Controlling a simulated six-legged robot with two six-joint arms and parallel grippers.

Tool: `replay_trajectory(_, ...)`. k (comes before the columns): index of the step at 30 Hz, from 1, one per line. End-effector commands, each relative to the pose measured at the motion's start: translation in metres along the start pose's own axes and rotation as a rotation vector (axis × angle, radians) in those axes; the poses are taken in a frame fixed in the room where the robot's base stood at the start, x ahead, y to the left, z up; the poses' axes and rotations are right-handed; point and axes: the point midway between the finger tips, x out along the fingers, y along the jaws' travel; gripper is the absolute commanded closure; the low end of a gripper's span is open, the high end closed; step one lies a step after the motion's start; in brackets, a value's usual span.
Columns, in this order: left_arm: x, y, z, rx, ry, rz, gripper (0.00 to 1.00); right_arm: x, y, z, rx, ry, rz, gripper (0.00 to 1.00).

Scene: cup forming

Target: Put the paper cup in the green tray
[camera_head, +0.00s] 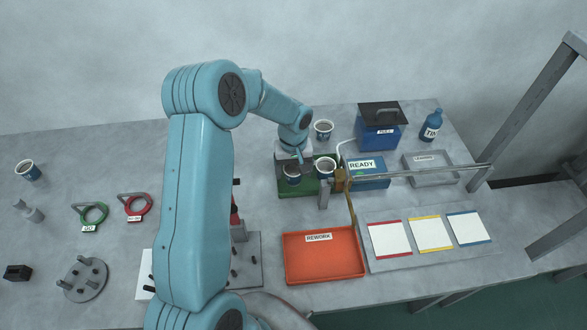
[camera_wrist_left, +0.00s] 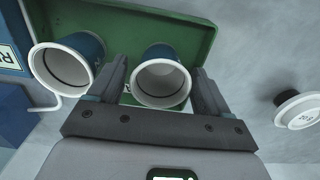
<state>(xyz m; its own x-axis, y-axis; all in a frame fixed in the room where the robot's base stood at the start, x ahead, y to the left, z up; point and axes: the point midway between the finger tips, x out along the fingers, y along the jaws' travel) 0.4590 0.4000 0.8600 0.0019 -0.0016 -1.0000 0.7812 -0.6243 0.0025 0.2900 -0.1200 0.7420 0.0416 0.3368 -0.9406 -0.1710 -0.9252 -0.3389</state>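The green tray (camera_head: 313,187) lies mid-table; its green floor also shows in the left wrist view (camera_wrist_left: 200,32). A blue paper cup with a white rim (camera_head: 292,172) is at the tray; in the left wrist view this cup (camera_wrist_left: 160,80) is between the fingers. A second cup (camera_head: 325,165) is at the tray's right side and shows left of the fingers in the wrist view (camera_wrist_left: 70,62). My left gripper (camera_head: 299,158) is over the tray, its fingers on either side of the first cup, with small gaps apparently showing. My right gripper is not in view.
Another cup (camera_head: 323,129) stands behind the tray. A blue READY tray (camera_head: 367,178) and a metal bar (camera_head: 420,175) are close on the right. The orange REWORK tray (camera_head: 323,261) is in front. A white labelled round piece (camera_wrist_left: 298,109) stands apart in the wrist view.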

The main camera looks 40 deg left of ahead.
Motion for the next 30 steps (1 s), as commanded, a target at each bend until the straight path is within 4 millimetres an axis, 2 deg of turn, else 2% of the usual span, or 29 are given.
replay_trajectory(8, -0.001, 0.0, 0.0, 0.0, 0.0, 0.0, 0.14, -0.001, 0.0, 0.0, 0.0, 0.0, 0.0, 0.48)
replay_trajectory(11, -0.006, 0.0, 0.0, 0.0, 0.0, 0.0, 0.14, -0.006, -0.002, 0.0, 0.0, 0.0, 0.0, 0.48)
replay_trajectory(13, -0.011, 0.0, -0.001, 0.0, 0.003, 0.001, 0.14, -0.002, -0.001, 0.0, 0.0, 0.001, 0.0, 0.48)
replay_trajectory(24, -0.094, 0.001, -0.001, 0.0, 0.004, 0.002, 0.14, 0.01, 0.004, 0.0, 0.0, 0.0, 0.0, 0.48)
replay_trajectory(30, -0.119, 0.0, 0.0, 0.001, 0.002, 0.001, 0.14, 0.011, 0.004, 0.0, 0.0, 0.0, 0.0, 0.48)
